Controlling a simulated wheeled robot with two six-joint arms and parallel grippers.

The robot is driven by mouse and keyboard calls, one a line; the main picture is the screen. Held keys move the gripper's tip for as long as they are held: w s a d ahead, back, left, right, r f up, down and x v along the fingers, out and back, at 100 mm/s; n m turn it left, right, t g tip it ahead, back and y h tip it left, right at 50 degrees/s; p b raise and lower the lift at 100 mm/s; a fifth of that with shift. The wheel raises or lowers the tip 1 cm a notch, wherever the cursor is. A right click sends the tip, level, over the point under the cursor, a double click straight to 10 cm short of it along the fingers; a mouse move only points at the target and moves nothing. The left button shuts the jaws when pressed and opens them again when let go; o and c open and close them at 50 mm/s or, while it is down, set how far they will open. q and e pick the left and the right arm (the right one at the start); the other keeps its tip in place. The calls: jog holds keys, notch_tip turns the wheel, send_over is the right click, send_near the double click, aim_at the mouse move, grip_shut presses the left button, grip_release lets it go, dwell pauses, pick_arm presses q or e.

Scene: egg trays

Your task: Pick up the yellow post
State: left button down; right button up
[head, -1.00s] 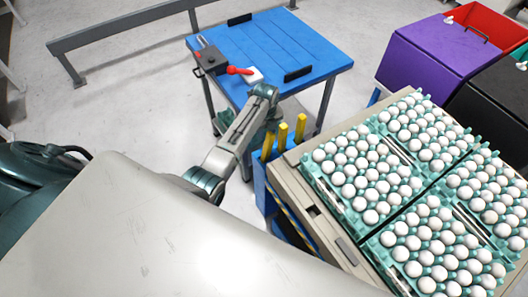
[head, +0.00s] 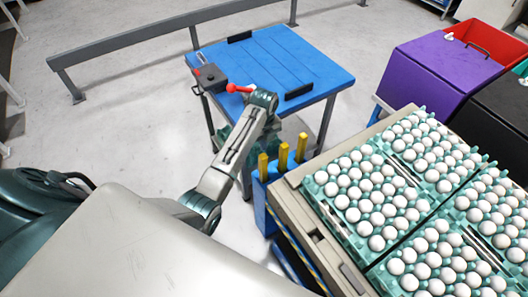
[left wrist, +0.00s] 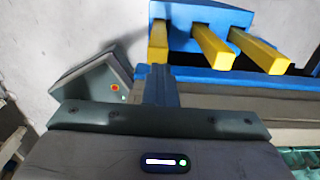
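Three yellow posts stand upright in a blue holder (head: 260,206) at the left side of the egg cart. In the head view they are the near post (head: 262,165), the middle post (head: 283,156) and the far post (head: 301,147). The left wrist view shows the same row, with one post (left wrist: 158,42) at left, one (left wrist: 213,46) in the middle and one (left wrist: 258,50) at right. My right gripper is out of view.
Trays of white eggs (head: 329,188) cover the cart at right. A blue table (head: 290,62) with a grey box (head: 211,77) stands beyond my left arm. Purple (head: 430,68) and red (head: 490,38) bins are at upper right. Floor is clear at left.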

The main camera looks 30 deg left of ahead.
pick_arm(q)
jog(key=shift+s+d+r, duration=0.1)
jog(key=shift+r, duration=0.5)
jog(key=shift+s+d+r, duration=0.1)
jog(key=shift+r, duration=0.65)
jog(key=shift+w+a, duration=0.1)
jog(key=shift+w, duration=0.05)
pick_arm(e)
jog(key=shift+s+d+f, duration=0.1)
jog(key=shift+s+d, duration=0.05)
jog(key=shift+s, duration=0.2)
pick_arm(q)
jog(key=c, duration=1.9)
grip_release()
jog(key=shift+c, duration=0.2)
jog(key=o, duration=1.5)
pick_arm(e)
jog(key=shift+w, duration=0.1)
pick_arm(q)
notch_tip(320, 180, up, 11)
jog(key=p, duration=0.4)
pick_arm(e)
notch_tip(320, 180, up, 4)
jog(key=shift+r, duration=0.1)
